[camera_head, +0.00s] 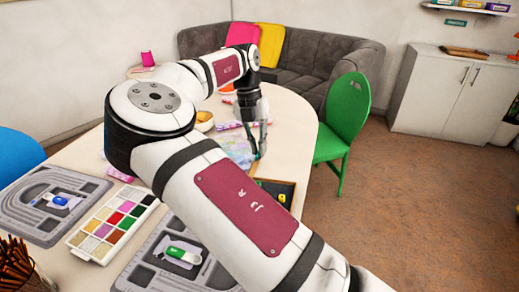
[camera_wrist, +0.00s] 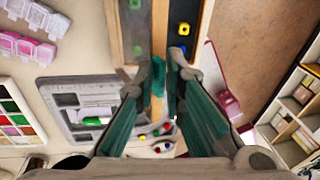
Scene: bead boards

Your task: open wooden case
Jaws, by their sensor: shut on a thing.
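The wooden case (camera_head: 290,186) lies near the right edge of the table, partly hidden behind my arm. Its dark inside shows, with a yellow bead in it. In the wrist view the case (camera_wrist: 186,12) is at the top, with a dark panel holding yellow and blue beads on the right. A wooden board (camera_wrist: 160,18) runs along the left of that panel; it looks like the lid, seen steeply. My gripper (camera_wrist: 167,65) has its teal fingers close together at the near end of this board and is shut on it. The exact contact is hard to see.
Grey boards (camera_head: 38,222) and a paint palette (camera_head: 82,238) lie on the near table. A green chair (camera_head: 346,115) stands close to the table's right side. An orange bowl (camera_head: 204,122) is behind my arm.

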